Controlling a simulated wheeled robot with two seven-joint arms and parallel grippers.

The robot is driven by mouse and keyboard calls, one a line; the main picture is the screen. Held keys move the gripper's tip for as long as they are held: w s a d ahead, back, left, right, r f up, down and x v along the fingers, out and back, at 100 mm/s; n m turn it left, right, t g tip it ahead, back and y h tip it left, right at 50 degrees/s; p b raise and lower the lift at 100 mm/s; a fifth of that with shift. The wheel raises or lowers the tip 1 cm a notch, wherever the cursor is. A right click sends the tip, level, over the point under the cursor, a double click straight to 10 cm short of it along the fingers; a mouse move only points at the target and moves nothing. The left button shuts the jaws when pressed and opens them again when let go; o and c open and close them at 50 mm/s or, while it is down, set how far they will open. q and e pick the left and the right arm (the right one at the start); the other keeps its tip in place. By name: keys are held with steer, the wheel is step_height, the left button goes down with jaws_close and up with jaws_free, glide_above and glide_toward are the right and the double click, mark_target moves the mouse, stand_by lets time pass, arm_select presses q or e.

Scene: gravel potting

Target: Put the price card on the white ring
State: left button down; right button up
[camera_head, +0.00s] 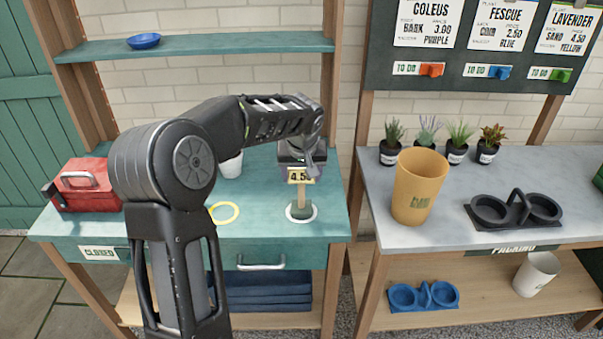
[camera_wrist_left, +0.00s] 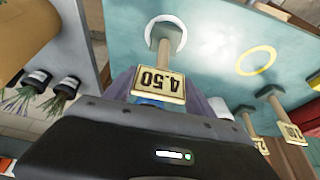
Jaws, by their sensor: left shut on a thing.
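The card also shows in the left wrist view (camera_wrist_left: 158,84). The foot appears inside the white ring (camera_head: 290,218) in the head view; I cannot tell whether it touches the bench. The white ring also shows in the wrist view (camera_wrist_left: 181,36), around the foot of the stake. My right gripper is not in view.
A yellow ring (camera_head: 236,213) lies left of the white one. Two other price cards (camera_wrist_left: 290,133) stand at the right of the wrist view. A red toolbox (camera_head: 88,184) and a white pot (camera_head: 232,166) are on the bench. A tan pot (camera_head: 417,187) stands on the grey table.

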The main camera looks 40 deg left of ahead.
arm_select(q)
steer(key=c, duration=0.8)
jaws_free()
steer(key=shift+f, duration=0.2)
steer(key=o, duration=0.5)
steer(key=shift+r, duration=0.1)
steer(key=b+v, duration=0.1)
steer(key=v, duration=1.1)
steer(key=shift+r, duration=0.15)
